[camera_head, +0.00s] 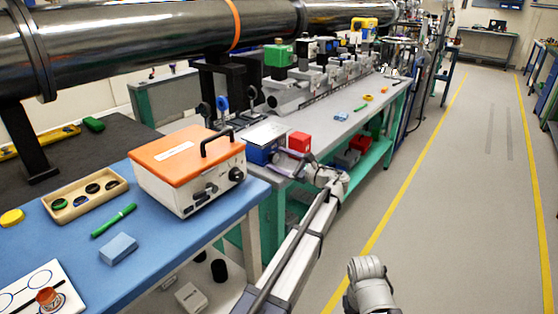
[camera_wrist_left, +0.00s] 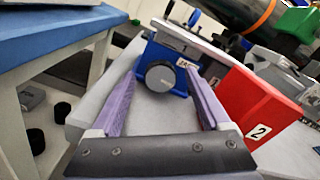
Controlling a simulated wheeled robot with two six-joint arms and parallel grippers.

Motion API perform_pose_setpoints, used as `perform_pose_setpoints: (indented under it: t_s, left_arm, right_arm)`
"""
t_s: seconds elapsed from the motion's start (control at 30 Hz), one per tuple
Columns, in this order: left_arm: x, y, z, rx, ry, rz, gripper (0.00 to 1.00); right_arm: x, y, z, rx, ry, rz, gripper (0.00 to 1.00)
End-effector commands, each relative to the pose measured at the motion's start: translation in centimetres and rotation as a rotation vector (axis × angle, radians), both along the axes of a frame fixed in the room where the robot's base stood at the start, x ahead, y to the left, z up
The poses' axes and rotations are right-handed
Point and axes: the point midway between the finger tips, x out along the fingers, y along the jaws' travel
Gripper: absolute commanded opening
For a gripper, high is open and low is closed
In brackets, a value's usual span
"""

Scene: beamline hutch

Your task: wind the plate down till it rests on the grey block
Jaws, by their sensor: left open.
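A blue jack (camera_head: 261,153) with a pale flat plate (camera_head: 267,133) on top stands at the near end of the grey bench. In the left wrist view the jack's blue body (camera_wrist_left: 180,82) carries a round grey knob (camera_wrist_left: 160,76), and the plate (camera_wrist_left: 187,38) lies above it. My left gripper (camera_head: 285,168) is open at the jack's near side. Its purple fingers (camera_wrist_left: 164,62) show on either side of the knob; I cannot tell whether they touch it. I cannot make out a grey block under the plate. My right gripper is not in view.
A red block (camera_head: 299,142) marked 2 (camera_wrist_left: 258,105) stands close right of the jack. The blue table (camera_head: 85,225) at left holds an orange-topped case (camera_head: 188,165). A large pipe (camera_head: 150,40) runs overhead. The floor at right is clear.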

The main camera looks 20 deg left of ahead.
Motion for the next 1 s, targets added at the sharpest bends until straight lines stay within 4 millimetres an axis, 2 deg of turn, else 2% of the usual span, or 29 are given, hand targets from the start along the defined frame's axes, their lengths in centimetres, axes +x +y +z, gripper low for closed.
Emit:
perform_pose_setpoints:
  t_s: [0.3,0.5,0.87,1.0]
  left_arm:
    - [-1.7,-4.8,0.0,0.0,0.0,-0.004,0.8]
    - [-2.4,-6.6,0.0,0.0,0.0,-0.001,0.8]
    - [-2.5,-7.0,0.0,0.0,0.0,0.0,0.8]
    - [-2.8,-6.4,0.0,0.006,0.018,0.009,0.8]
  right_arm:
    - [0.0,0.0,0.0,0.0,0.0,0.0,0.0]
    - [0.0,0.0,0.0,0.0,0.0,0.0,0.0]
    - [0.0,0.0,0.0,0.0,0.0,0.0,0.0]
    - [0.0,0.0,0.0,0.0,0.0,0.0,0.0]
